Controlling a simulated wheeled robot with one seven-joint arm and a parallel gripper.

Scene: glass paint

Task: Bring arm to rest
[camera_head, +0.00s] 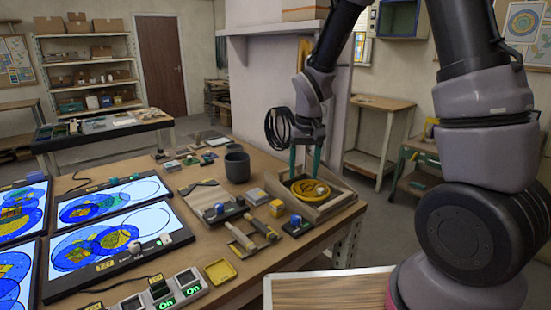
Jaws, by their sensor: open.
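My gripper (306,160) hangs from my arm at the middle right, pointing down over the right end of the workbench. Its two green fingers are apart, with nothing seen between them. Just below the fingertips is a wooden tray (337,203) holding a round yellow dish (305,189) with a small pale lump in it. I cannot tell whether the fingertips touch the tray. A black cable loop hangs beside the gripper's wrist.
The workbench (215,257) holds a dark cup (237,167), wooden-handled tools (262,228), a yellow square dish (219,272) and lit panels (105,237) with blue circle patterns. A wooden side table (383,103) stands behind at right. Open floor lies between them.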

